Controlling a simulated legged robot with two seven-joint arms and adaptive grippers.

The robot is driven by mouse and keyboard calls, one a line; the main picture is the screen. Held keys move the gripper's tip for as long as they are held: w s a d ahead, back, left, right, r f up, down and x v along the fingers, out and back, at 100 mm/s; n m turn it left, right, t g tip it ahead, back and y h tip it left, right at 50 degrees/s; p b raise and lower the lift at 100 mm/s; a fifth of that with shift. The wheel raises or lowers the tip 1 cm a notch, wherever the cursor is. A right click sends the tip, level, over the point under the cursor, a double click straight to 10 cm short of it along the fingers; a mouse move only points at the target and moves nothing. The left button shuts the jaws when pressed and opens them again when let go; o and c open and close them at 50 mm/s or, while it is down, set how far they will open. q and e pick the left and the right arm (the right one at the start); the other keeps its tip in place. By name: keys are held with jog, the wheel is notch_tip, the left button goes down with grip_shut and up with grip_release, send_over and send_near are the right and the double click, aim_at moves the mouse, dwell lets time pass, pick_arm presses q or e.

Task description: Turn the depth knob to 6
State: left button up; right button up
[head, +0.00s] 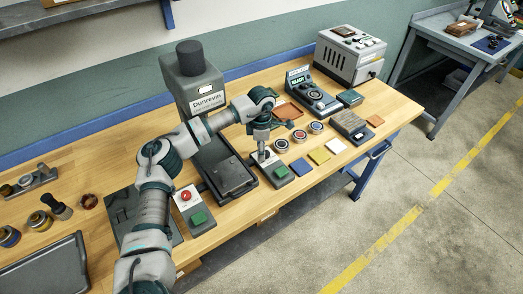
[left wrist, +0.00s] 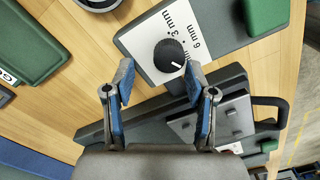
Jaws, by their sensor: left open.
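The depth knob (left wrist: 171,56) is black and round, with a white pointer line. It sits on a white plate (left wrist: 143,45) marked "3 mm" and "6 mm" in the left wrist view. The pointer line aims to the lower right of that picture, away from the printed marks. My left gripper (left wrist: 158,78) is open and empty. The knob shows just beyond the gap between its blue-padded fingers, closer to the right finger; I cannot tell whether they touch. In the head view my left gripper (head: 263,150) points down over the white plate (head: 265,158) and hides most of the knob.
The grey grinder (head: 193,85) stands behind my left arm, its dark bed (head: 232,178) left of the knob plate. A green block (head: 281,172) is close in front of the plate. Several round tins, including one (head: 281,145), and coloured pads lie to the right.

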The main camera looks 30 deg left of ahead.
aim_at(269, 158)
pick_arm(q)
jog(key=d, duration=0.3)
jog(key=shift+w+f, duration=0.2)
jog(key=shift+w, duration=0.1)
jog(key=shift+d+r, duration=0.15)
jog(key=shift+s, duration=0.15)
jog(key=shift+c, duration=1)
jog(key=shift+a, duration=0.35)
jog(key=c, duration=0.4)
jog(key=shift+a+f, duration=0.2)
jog(key=shift+a, duration=0.2)
jog(key=c, duration=0.4)
jog(key=shift+s+a, duration=0.1)
jog(key=shift+a, duration=0.25)
grip_shut()
jog(key=shift+d, duration=0.5)
pick_arm(e)
jog(key=shift+w+d, duration=0.15)
jog(key=shift+d, duration=0.6)
